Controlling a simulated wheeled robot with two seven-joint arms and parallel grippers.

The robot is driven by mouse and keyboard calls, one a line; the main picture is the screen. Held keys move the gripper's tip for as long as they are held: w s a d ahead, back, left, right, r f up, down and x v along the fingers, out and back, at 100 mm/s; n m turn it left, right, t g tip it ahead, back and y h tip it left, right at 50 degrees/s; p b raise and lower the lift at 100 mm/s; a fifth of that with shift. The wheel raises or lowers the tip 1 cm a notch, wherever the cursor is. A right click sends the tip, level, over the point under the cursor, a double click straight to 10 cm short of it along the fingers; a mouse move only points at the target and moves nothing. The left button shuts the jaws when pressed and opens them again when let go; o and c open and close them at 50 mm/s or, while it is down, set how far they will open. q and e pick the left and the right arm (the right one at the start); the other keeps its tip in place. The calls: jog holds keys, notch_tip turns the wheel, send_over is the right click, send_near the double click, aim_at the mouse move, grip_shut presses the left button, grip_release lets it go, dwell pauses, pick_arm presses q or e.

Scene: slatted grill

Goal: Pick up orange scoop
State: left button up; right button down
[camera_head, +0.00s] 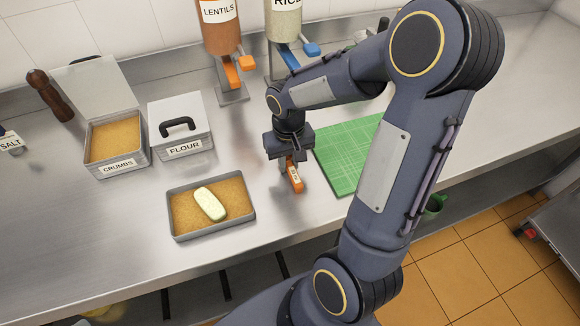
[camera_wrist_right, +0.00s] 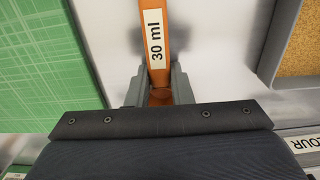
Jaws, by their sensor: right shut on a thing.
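The orange scoop (camera_head: 295,179) is in the middle of the counter in the head view, just left of the green cutting board. Its handle carries a white label, which reads "30 ml" in the right wrist view (camera_wrist_right: 156,45). My right gripper (camera_head: 288,157) points down at the scoop and is shut on it. In the right wrist view the two grey fingers (camera_wrist_right: 160,88) sit on either side of the orange handle. I cannot tell whether the scoop is lifted off the counter. My left gripper is not in view.
A tray (camera_head: 176,230) of crumbs with a pale patty stands to the left. Behind it are the flour box (camera_head: 203,139) and the open crumbs box (camera_head: 90,146). Lentils (camera_head: 221,37) and rice dispensers stand at the back. The green board (camera_head: 335,150) is close on the right.

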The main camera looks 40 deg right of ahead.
aim_at(288, 163)
jog(key=shift+r, duration=0.55)
notch_tip(288, 163, up, 2)
jog(key=shift+a+r, duration=0.15)
jog(key=shift+r, duration=0.1)
jog(key=s+a+r+b, duration=0.1)
jog(key=s+a+r, duration=0.7)
jog(key=a, duration=0.3)
jog(key=shift+s+r+b, duration=0.2)
jog(key=shift+r+b, duration=0.1)
jog(key=shift+r, duration=0.4)
